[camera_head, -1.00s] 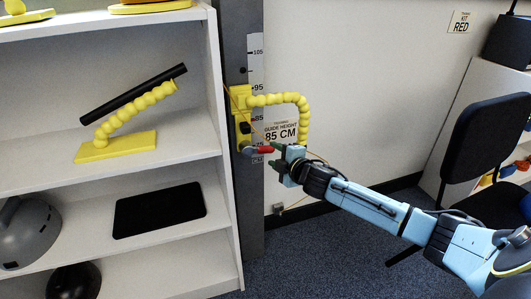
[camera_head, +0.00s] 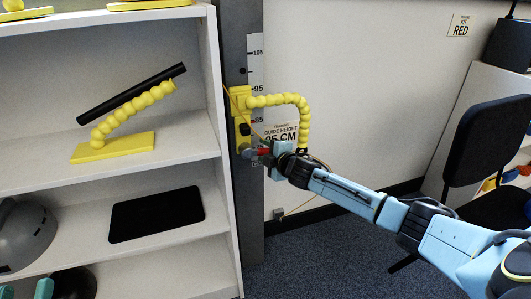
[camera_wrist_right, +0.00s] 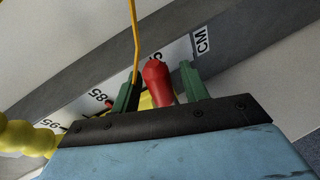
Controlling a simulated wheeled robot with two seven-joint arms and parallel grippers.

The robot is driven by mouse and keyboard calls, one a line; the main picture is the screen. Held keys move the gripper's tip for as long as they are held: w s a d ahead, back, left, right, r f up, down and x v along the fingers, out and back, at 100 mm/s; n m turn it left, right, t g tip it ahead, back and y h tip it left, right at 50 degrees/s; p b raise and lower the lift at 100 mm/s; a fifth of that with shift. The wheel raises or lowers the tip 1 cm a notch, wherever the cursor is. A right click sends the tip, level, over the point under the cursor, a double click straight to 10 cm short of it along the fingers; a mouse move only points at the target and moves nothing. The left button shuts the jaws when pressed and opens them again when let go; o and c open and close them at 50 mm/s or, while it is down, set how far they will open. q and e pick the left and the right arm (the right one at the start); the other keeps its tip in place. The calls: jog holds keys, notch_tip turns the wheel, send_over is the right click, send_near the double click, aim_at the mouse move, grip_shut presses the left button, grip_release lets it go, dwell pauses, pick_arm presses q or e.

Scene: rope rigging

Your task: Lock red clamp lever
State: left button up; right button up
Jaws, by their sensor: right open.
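The red clamp lever (camera_head: 263,151) sticks out from the yellow clamp (camera_head: 241,118) on the grey post. It also shows in the right wrist view (camera_wrist_right: 157,82), its rounded red end between the green fingers. My right gripper (camera_head: 262,158) is at the lever, and its open fingers (camera_wrist_right: 160,88) stand either side of it with gaps. The lever's base is partly hidden.
A yellow beaded arm (camera_head: 303,112) curves from the clamp, and a thin orange cord (camera_wrist_right: 135,40) runs close to the right fingers. The white shelf (camera_head: 221,120) stands left of the post. A dark chair (camera_head: 487,140) is at the right. Blue carpet lies open below.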

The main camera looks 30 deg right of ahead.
jog(key=shift+c, duration=0.3)
grip_shut()
